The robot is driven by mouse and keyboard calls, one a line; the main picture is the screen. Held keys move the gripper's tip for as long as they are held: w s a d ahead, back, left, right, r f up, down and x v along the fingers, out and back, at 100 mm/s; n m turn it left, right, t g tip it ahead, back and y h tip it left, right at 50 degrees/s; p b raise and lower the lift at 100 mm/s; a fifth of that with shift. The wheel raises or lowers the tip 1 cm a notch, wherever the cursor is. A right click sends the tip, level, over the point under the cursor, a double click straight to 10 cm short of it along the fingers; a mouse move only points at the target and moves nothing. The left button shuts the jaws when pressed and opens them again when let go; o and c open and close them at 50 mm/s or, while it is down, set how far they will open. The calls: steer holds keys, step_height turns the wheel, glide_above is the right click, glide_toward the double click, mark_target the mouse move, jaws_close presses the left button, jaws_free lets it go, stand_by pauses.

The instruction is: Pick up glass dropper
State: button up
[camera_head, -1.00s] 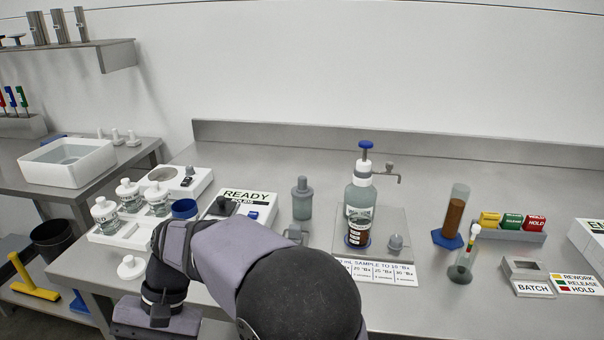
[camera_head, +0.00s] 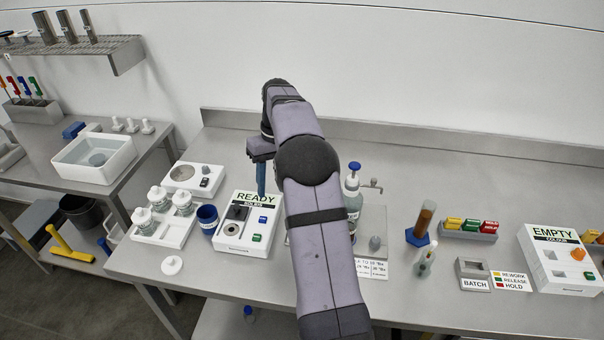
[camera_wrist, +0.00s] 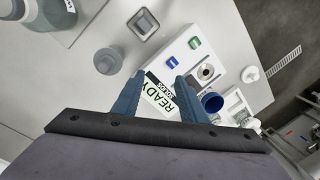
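No item is plainly recognisable as the glass dropper. One possible match is a slim tilted glass piece with a white upper part (camera_head: 425,258), in a small clear vessel at the right of the bench. Another is a round grey-capped piece (camera_wrist: 108,61), left of my fingers in the wrist view; my arm seems to hide it in the head view. My gripper (camera_head: 261,181) points down beside the READY box (camera_head: 238,222). Its blue fingers are apart and empty in the wrist view (camera_wrist: 160,76), over the box's READY label.
A blue-topped dispenser bottle (camera_head: 353,195) stands just right of my arm. White tray (camera_head: 146,232) with several jars and a blue cup (camera_head: 207,217) lie left. A brown-filled cylinder (camera_head: 423,222), BATCH holder (camera_head: 472,268) and EMPTY box (camera_head: 562,262) stand right.

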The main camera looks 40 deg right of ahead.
steer(key=shift+n+h, duration=0.5)
steer(key=shift+h, duration=0.3)
steer(key=d+r+p, duration=0.1)
steer(key=d, duration=0.2)
steer(key=d+r+p, duration=0.1)
steer(key=d, duration=0.2)
steer(key=s+d+p, duration=0.1)
steer(key=d, duration=0.2)
steer(key=shift+d+r, duration=0.15)
steer(key=shift+r, duration=0.25)
steer(key=shift+f+p, duration=1.75)
steer(key=shift+f, duration=1.95)
jaws_close()
